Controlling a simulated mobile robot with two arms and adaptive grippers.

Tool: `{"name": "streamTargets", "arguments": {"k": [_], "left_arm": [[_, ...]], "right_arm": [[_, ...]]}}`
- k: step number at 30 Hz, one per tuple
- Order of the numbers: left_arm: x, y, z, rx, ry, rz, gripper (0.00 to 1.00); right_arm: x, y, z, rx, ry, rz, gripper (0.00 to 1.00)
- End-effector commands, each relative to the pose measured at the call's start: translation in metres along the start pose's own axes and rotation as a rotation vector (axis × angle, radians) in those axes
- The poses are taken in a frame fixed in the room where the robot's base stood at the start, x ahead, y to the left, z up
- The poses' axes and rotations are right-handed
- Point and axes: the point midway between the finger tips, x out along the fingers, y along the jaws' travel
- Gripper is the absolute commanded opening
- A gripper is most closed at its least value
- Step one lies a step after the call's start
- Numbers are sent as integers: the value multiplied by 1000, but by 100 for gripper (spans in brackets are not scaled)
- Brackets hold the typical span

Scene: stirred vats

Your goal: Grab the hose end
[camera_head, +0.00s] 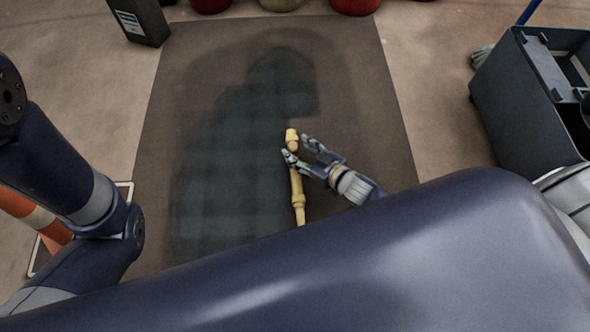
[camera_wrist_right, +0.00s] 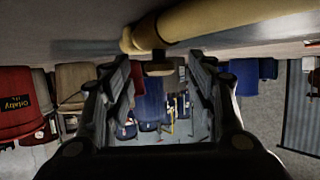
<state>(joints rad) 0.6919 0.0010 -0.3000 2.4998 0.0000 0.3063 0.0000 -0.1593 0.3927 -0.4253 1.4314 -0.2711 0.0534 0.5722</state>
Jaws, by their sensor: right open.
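A yellow hose (camera_head: 298,193) lies on the dark mat (camera_head: 366,80), its end (camera_head: 291,138) pointing toward the back of the mat. My right gripper (camera_head: 298,150) comes in from the right, its fingers open at the hose just below that end. In the right wrist view, the hose (camera_wrist_right: 235,20) crosses the top of the picture, with a fitting (camera_wrist_right: 142,40) near the tips of my open right gripper (camera_wrist_right: 160,75). Nothing is clearly held between the fingers. My left arm shows at the left of the head view, but its gripper is out of view.
A dark grey bin (camera_head: 515,110) stands at the right. An orange and white object (camera_head: 38,217) is at the left, partly behind my arm. The mat around the hose is clear.

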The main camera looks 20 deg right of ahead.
Motion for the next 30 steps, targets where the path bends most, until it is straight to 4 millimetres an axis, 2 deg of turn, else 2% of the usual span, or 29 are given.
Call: {"name": "streamTargets", "arguments": {"k": [1, 4, 13, 20, 30], "left_arm": [[-8, 2, -3, 0, -1, 0, 40], [-10, 3, -5, 0, 2, 1, 40], [-9, 3, -5, 1, 3, 2, 40], [-9, 3, -5, 1, 4, 2, 40], [-9, 3, -5, 0, 4, 3, 40]], "right_arm": [[9, 0, 3, -2, 4, -1, 52], [16, 0, 2, -2, 2, 0, 52], [17, 0, 0, -1, 0, 0, 52], [17, 0, 0, -1, 0, 0, 0], [17, 0, -1, -1, 2, -1, 0]]}}
